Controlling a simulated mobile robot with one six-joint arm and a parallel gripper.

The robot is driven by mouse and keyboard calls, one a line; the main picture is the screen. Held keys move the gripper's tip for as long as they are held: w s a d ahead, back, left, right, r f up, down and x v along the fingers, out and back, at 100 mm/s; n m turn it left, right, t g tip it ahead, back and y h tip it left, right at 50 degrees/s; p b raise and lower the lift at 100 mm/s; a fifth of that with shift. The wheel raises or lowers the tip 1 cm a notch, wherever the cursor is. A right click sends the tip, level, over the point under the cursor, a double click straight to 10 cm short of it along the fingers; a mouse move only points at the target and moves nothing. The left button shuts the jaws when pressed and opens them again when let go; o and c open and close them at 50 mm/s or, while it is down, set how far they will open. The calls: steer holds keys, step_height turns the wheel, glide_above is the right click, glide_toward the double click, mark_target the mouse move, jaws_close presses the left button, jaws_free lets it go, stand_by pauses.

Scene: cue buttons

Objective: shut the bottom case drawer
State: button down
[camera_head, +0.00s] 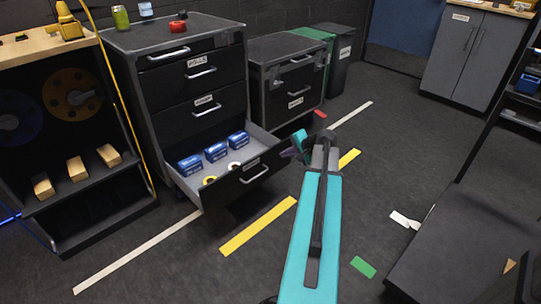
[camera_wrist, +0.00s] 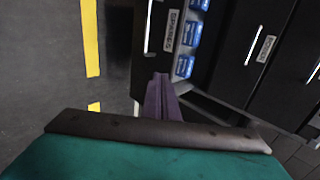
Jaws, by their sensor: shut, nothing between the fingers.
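The bottom case drawer (camera_head: 240,182) stands pulled well out of the dark case (camera_head: 190,75), with its front toward the floor's yellow strip. Its front, with a pale handle and a white label, also shows in the wrist view (camera_wrist: 172,48). Inside lie several blue boxes (camera_head: 216,152) and tape rolls. My gripper (camera_head: 296,150) is shut and empty, to the right of the drawer front in the head view. In the wrist view its purple fingers (camera_wrist: 160,98) point at the drawer front's edge. I cannot tell whether they touch it.
The upper drawers of the case look closed. A smaller dark cabinet (camera_head: 288,80) and bins stand to its right. An open shelf with wooden blocks (camera_head: 77,168) stands at left. A dark table (camera_head: 450,245) is at right. The floor in front of the drawer is clear.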

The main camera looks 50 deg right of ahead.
steer(key=x, duration=0.2)
steer(key=b, duration=0.4)
glide_toward(263, 155)
steer(key=shift+x, duration=2.85)
steer(key=shift+s+a, duration=0.1)
steer(key=shift+a, duration=0.05)
